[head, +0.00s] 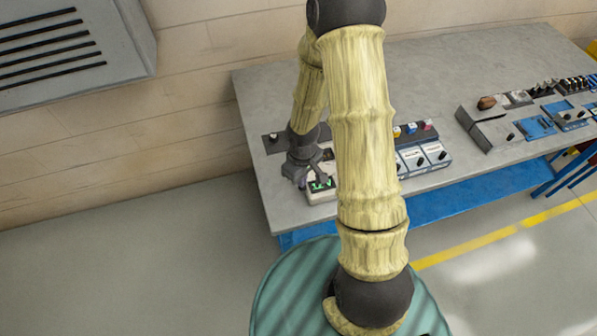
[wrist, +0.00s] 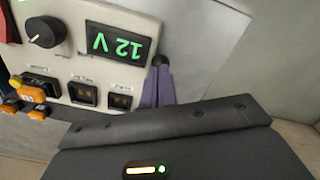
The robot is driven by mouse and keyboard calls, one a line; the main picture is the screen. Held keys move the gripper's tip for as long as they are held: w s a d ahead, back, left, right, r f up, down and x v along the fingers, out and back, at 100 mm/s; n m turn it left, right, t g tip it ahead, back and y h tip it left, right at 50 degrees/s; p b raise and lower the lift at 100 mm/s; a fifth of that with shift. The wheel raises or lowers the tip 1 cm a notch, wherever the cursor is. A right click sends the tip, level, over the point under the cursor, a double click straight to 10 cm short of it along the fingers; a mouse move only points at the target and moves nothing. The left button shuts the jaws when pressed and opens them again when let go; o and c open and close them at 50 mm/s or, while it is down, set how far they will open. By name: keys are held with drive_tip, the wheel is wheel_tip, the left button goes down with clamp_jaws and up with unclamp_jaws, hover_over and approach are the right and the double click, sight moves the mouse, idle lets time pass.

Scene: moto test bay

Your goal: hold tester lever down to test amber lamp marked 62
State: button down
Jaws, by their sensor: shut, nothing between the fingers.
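The tester (wrist: 100,68) is a pale box with a green 12 V display (wrist: 115,46), upside down in the wrist view, a black knob and a row of dark sockets. In the head view its front (head: 322,186) shows partly behind my arm. Orange lamps (wrist: 32,94) cluster at the wrist view's left edge; I cannot read a 62. My gripper (wrist: 160,72) is shut, its purple-grey fingers together beside the tester's right edge.
The grey bench (head: 420,75) carries a row of small boxes with coloured parts (head: 425,155) right of my arm. Another dark panel (head: 490,130) with blue trays lies farther right. A wall and vent (head: 70,50) stand at left. The bench's back middle is clear.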

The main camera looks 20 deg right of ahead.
drive_tip(key=shift+f, duration=0.25)
drive_tip(key=shift+s+f+b, duration=0.1)
drive_tip(key=shift+f+b, duration=0.25)
drive_tip(key=shift+b, duration=0.15)
drive_tip(key=shift+r, duration=0.1)
idle(1.5)
wheel_tip(320, 180, up, 9)
drive_tip(key=p, duration=0.8)
idle(0.4)
idle(0.4)
drive_tip(key=s+r+m+t, duration=0.1)
drive_tip(key=s+r+m, duration=0.2)
drive_tip(key=r, duration=0.5)
drive_tip(key=s+r+m+t+b, duration=0.1)
drive_tip(key=s+r+m, duration=0.2)
drive_tip(key=r, duration=0.6)
drive_tip(key=shift+s+t, duration=0.3)
drive_tip(key=shift+s, duration=0.1)
